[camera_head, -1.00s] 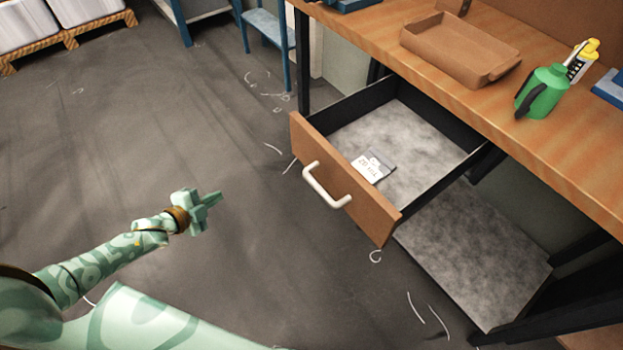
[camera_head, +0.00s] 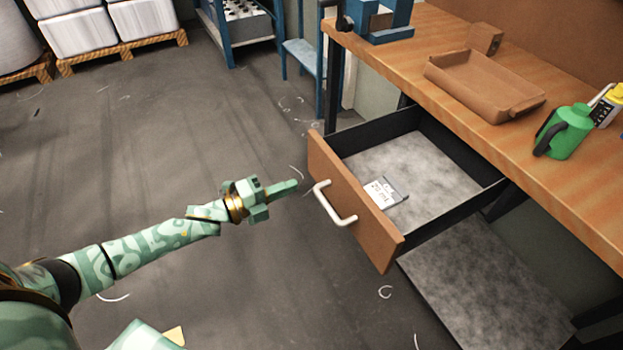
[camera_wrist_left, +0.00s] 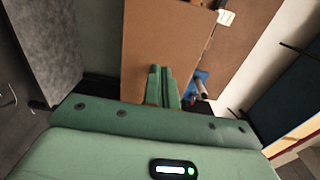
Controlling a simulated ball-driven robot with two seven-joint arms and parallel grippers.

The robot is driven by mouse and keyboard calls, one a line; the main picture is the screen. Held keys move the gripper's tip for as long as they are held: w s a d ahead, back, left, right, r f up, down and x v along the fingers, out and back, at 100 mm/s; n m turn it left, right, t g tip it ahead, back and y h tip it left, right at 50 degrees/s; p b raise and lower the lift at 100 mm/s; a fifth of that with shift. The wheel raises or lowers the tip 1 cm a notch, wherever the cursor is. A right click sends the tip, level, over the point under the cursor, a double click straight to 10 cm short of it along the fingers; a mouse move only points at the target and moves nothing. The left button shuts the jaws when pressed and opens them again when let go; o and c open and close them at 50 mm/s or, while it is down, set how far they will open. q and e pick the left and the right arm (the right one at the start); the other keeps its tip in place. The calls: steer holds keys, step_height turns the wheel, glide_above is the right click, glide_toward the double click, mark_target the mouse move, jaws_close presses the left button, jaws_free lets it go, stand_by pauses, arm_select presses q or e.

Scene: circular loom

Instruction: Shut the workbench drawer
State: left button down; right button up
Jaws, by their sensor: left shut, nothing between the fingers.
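The workbench drawer (camera_head: 358,207) stands pulled well out from under the bench top, with a brown front and a pale bar handle (camera_head: 334,205). A small grey and white labelled item (camera_head: 384,191) lies inside on its grey floor. My left gripper (camera_head: 290,186) is shut and empty, its fingertips just left of the drawer front and handle, apparently short of touching. In the left wrist view the shut fingers (camera_wrist_left: 161,84) point toward a brown panel (camera_wrist_left: 165,40), likely the drawer front. My right gripper is not in view.
The wooden bench top (camera_head: 415,80) carries a brown tray (camera_head: 484,86), a green can (camera_head: 565,132) and a blue tool (camera_head: 375,22). A grey lower shelf (camera_head: 485,285) lies below the drawer. A blue stool (camera_head: 302,55) stands behind.

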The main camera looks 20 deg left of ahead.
mark_target(322, 174)
arm_select(q)
steer(key=b+x, duration=0.1)
steer(key=x, duration=0.5)
steer(key=shift+f, duration=0.1)
steer(key=shift+w+d, duration=0.15)
steer(key=shift+w, duration=0.05)
